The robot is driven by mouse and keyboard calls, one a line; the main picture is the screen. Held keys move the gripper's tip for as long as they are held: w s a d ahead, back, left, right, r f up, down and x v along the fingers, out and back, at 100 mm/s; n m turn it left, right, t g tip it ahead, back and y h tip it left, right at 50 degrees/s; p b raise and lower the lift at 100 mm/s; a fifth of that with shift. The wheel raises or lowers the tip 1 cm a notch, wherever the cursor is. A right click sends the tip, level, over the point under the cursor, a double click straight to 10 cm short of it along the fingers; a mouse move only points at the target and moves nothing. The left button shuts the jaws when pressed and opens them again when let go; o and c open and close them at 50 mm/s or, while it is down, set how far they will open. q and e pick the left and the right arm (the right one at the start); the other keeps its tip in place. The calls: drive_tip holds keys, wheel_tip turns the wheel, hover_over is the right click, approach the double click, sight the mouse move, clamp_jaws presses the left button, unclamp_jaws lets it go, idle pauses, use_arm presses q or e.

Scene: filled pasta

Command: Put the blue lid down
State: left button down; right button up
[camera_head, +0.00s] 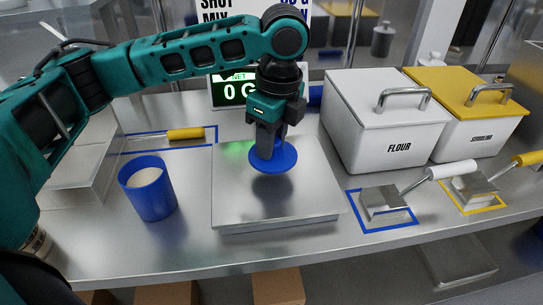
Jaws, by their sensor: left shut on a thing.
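The blue lid (286,161) is a round disc with a raised grip in the middle. My left gripper (268,150) is shut on that grip from above. The lid is over the steel scale platform (320,195), and a dark patch shows on the platform below it. The gap to the platform is hard to judge. A blue cup (147,190) stands left of the scale, open at the top, with pale contents. My right gripper is not in view.
The scale display (237,93) is behind the platform. A white FLOUR bin (385,125) and a yellow-lidded SEMOLINA bin (475,110) stand at the right. Scoops with a white handle (452,171) and a yellow handle (528,159) lie in front. A yellow-handled tool (185,134) lies behind the cup.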

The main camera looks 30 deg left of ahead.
sight(278, 142)
use_arm(q)
wheel_tip(278, 142, down, 4)
drive_tip(key=shift+f, duration=0.1)
drive_tip(key=c, duration=0.8)
unclamp_jaws()
drive_tip(key=shift+b, duration=0.3)
drive_tip(key=r, duration=0.4)
drive_tip(key=r+p, duration=0.1)
drive_tip(key=r, duration=0.3)
drive_tip(key=d+r, duration=0.1)
drive_tip(key=r, duration=0.3)
drive_tip(key=shift+d+r+p, duration=0.1)
drive_tip(key=shift+p, duration=0.3)
